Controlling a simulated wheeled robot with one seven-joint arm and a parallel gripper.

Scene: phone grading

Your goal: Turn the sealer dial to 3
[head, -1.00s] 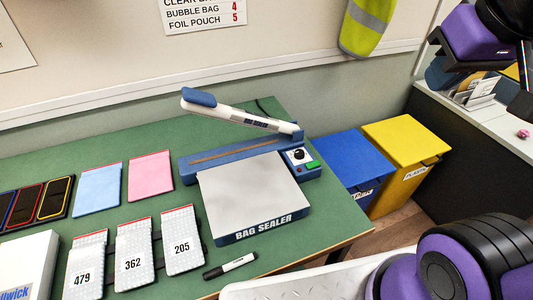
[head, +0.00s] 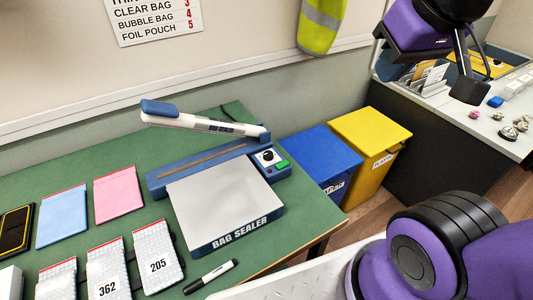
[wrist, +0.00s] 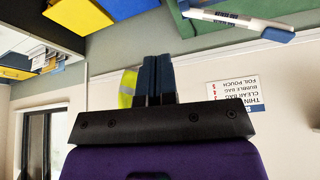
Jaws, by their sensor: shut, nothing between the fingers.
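The bag sealer (head: 222,208) stands on the green table in the head view, with its lever arm (head: 205,122) raised. The dial's setting is too small to read. My gripper (wrist: 158,60) shows in the wrist view with its two fingers together and nothing between them. It is well away from the sealer, whose lever shows upside down at the top right of the wrist view (wrist: 240,22). In the head view my arm is at the upper right.
A wall sign (head: 155,18) lists bag types with numbers. Numbered pouches, a pink pouch (head: 118,193), a blue pouch (head: 62,215) and a marker (head: 211,276) lie on the table (head: 150,232). Blue (head: 312,160) and yellow (head: 368,142) bins stand right of it.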

